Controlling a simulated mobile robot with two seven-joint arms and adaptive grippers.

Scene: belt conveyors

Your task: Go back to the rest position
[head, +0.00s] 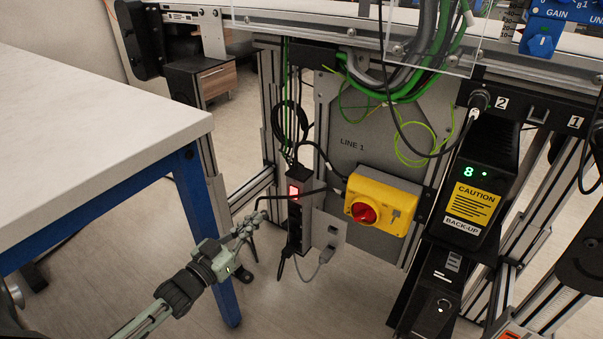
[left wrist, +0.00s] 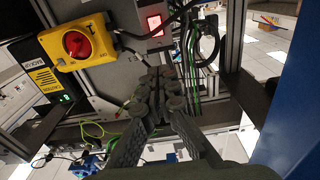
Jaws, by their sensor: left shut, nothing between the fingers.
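My left gripper (head: 248,228) reaches in from the lower left in the head view, in front of the conveyor frame and right of the table corner. In the left wrist view my left gripper (left wrist: 157,90) has its fingers together with nothing between them. It appears near a power strip (head: 296,205) with a lit red switch (head: 295,191); I cannot tell the exact gap. The lit red switch (left wrist: 155,24) also shows in the left wrist view above the fingertips. My right gripper is not in view.
A white table (head: 95,130) with blue legs stands at the left. A yellow box with a red rotary switch (head: 382,204) sits on the LINE 1 panel (head: 350,120). A black back-up unit (head: 472,185) stands right of it. Cables (head: 290,125) hang around the panel. Floor is clear below.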

